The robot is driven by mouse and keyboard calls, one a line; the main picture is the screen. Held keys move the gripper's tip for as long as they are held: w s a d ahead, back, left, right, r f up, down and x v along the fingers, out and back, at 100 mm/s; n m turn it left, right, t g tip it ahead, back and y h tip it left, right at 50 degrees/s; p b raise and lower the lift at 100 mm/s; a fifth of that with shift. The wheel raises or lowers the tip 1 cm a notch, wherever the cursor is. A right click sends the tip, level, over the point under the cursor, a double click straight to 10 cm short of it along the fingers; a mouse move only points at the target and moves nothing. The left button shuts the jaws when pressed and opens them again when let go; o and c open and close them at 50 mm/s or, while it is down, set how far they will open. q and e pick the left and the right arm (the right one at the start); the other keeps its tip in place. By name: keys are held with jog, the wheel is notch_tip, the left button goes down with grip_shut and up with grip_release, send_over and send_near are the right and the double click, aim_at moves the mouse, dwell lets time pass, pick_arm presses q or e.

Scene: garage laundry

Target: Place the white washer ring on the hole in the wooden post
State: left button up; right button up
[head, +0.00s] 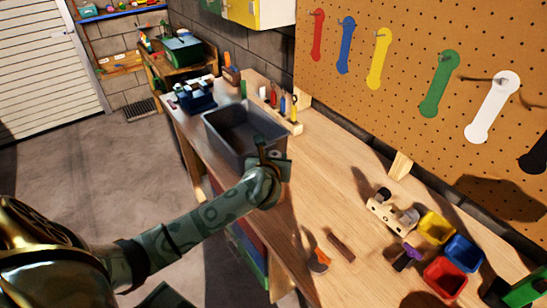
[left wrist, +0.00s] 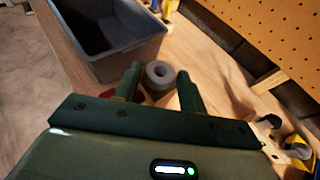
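My left gripper (head: 270,160) is over the workbench, just in front of the grey bin. In the left wrist view its two fingers (left wrist: 160,82) are open. A thick ring with a dark central hole (left wrist: 160,75), grey in the shade, is on the bench between and just beyond the fingertips, with a gap to each finger. It is mostly hidden by the gripper in the head view.
The grey bin (head: 217,143) stands close behind the left gripper. Yellow (head: 435,227), blue (head: 462,253) and red (head: 444,277) bins stand at the right. An orange-and-dark tool (head: 319,261) lies near the front edge.

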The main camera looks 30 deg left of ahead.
pick_arm(q)
jog(key=shift+o, duration=0.2)
jog(key=shift+r, duration=0.15)
jog(key=shift+s+d+r, duration=0.1)
jog(key=shift+s+r, duration=0.05)
jog(key=shift+s, duration=0.1)
jog(key=p+v, duration=0.1)
jog(key=v, duration=1)
jog(key=shift+s+d, duration=0.15)
